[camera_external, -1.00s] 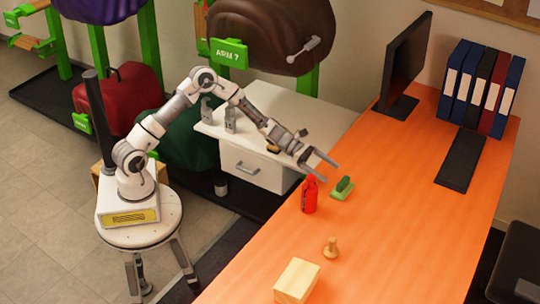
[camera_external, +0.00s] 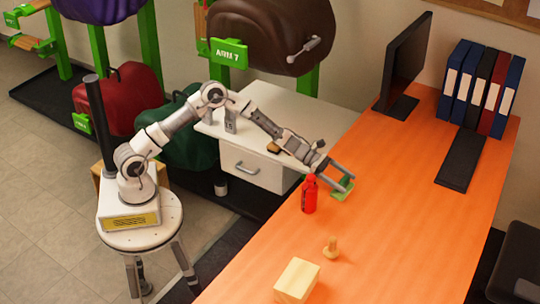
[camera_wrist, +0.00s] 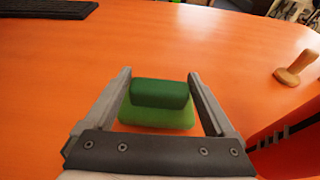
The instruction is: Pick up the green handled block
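The green handled block (camera_wrist: 158,116) lies on the orange desk, with a light green base and a darker green handle (camera_wrist: 160,93) on top. In the wrist view it sits between the two fingers of my gripper (camera_wrist: 160,88), with a gap on each side. My gripper is open. In the external view my gripper (camera_external: 341,179) is over the block (camera_external: 342,192), and the fingers hide part of it. I cannot tell how far the fingertips are above the desk.
A red bottle (camera_external: 309,194) stands close beside the block, at the right edge of the wrist view (camera_wrist: 285,142). A wooden stamp-like piece (camera_external: 331,247) and a pale yellow block (camera_external: 297,281) are nearer the front. A keyboard (camera_external: 460,159) lies farther right. The desk's middle is clear.

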